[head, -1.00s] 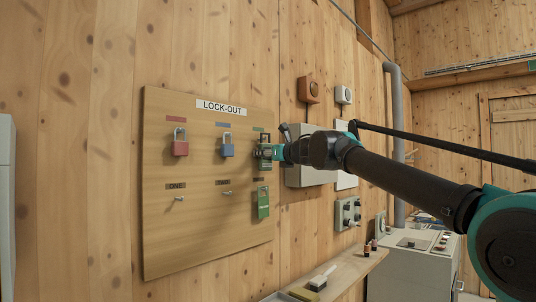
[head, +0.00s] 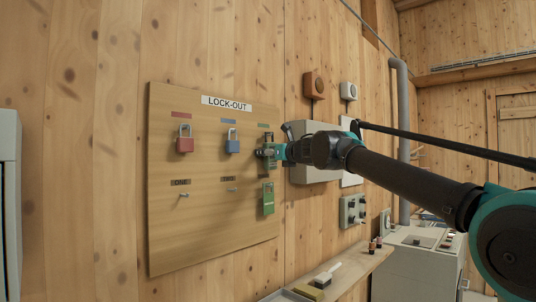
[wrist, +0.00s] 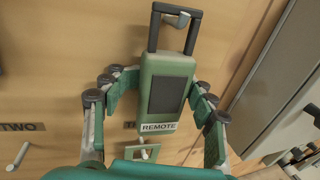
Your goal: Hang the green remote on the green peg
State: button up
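The green remote (wrist: 167,85), with a dark screen and a REMOTE label, is upright against the board in the wrist view. Its black loop (wrist: 175,10) surrounds a grey-green peg (wrist: 191,18); whether it bears on the peg is hard to tell. My gripper (wrist: 160,95) has its fingers spread on both sides of the remote, with small gaps showing. In the head view my gripper (head: 276,153) is at the upper right of the board, below the green strip, and mostly hides the remote.
The LOCK-OUT board (head: 215,245) carries a red padlock (head: 185,141), a blue padlock (head: 232,144) and, below my gripper, a green tag (head: 268,200). Right of it are a grey box (head: 318,172) and a control panel (head: 352,211). A shelf (head: 350,271) lies below.

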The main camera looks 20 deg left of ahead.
jog(key=shift+o, duration=0.6)
jog(key=shift+s+d, duration=0.15)
jog(key=v, duration=1.2)
jog(key=w+d+f+m+t+h, duration=0.2)
jog(key=w+d+f+m+h, duration=0.15)
jog(key=d+f+m, duration=0.45)
jog(key=w+d+f+m+t+h, duration=0.1)
jog(key=w+d+f+m+h, duration=0.2)
jog(key=d+f+m+h, duration=0.5)
jog(key=w+d+f+m+t+h, duration=0.15)
jog(key=w+d+f+m, duration=0.4)
jog(key=d, duration=0.55)
jog(key=s+d+f+m+g+h, duration=0.2)
jog(key=s+d+f+m, duration=0.2)
jog(key=d+f+m, duration=0.4)
jog(key=s+d+f+m+g+h, duration=0.15)
jog(key=s+d+f+m, duration=0.3)
jog(key=f, duration=0.55)
jog(key=s+d+f+m+g, duration=0.1)
jog(key=s+f+m, duration=0.3)
jog(key=s+f, duration=0.4)
jog(key=s+d+f+m+g+y, duration=0.1)
jog(key=s+f+m+g, duration=0.3)
jog(key=s+f, duration=0.5)
jog(key=s+d+f+m+g+y, duration=0.1)
jog(key=s+f+m, duration=0.3)
jog(key=s+f, duration=0.4)
jog(key=shift+s+d+f+g, duration=0.2)
jog(key=shift+d+f+g, duration=0.25)
jog(key=shift+d+g, duration=0.4)
